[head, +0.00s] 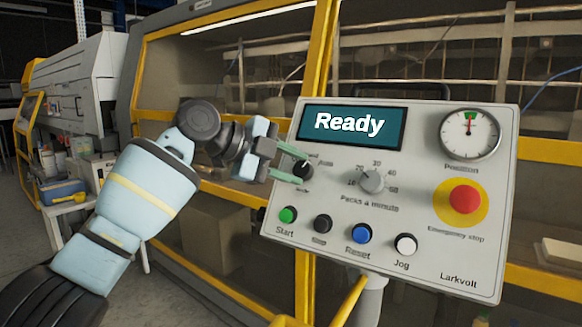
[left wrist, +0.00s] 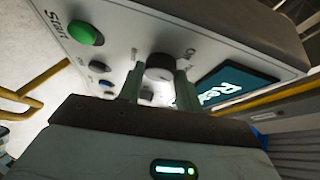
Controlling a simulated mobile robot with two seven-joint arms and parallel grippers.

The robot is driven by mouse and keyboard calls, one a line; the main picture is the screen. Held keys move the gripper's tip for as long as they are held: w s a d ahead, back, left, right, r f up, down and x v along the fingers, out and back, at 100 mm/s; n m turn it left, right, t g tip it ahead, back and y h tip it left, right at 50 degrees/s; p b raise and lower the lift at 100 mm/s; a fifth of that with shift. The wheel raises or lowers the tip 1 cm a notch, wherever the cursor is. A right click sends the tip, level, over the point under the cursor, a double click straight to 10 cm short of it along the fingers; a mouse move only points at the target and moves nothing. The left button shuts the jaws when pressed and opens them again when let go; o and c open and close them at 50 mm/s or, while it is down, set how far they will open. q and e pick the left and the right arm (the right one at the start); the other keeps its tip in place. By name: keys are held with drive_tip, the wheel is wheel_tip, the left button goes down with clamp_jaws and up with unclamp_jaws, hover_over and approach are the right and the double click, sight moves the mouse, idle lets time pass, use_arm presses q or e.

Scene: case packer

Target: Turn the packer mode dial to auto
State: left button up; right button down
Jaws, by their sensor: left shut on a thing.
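The packer's control panel (head: 330,205) faces me, its screen (head: 347,125) reading "Ready". The black mode dial (head: 304,170) is at the panel's left, below the screen; its labels are partly hidden and too small to read surely. My left gripper (head: 293,167) reaches in from the left and is shut on the mode dial, one green finger above it and one below. In the left wrist view the dial (left wrist: 159,66) sits between the two fingertips. Which label the dial points to I cannot tell. My right gripper is not in view.
A speed dial (head: 372,181) sits right of the mode dial. Below are the green start (head: 288,215), black stop (head: 323,223), blue reset (head: 362,234) and white jog (head: 405,244) buttons. A red emergency stop (head: 465,199) and a position gauge (head: 469,133) are at the right.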

use_arm(q)
drive_tip(key=shift+d+r+m+g+y, duration=0.1)
drive_tip(key=shift+m+g+y, duration=0.25)
drive_tip(key=shift+m, duration=0.5)
drive_tip(key=shift+r+m+g+y, duration=0.15)
drive_tip(key=shift+m+y, duration=0.4)
drive_tip(key=shift+m, duration=0.3)
drive_tip(key=shift+f, duration=0.1)
drive_tip(key=o, duration=1)
drive_tip(key=shift+w, duration=0.1)
drive_tip(key=shift+v, duration=3.95)
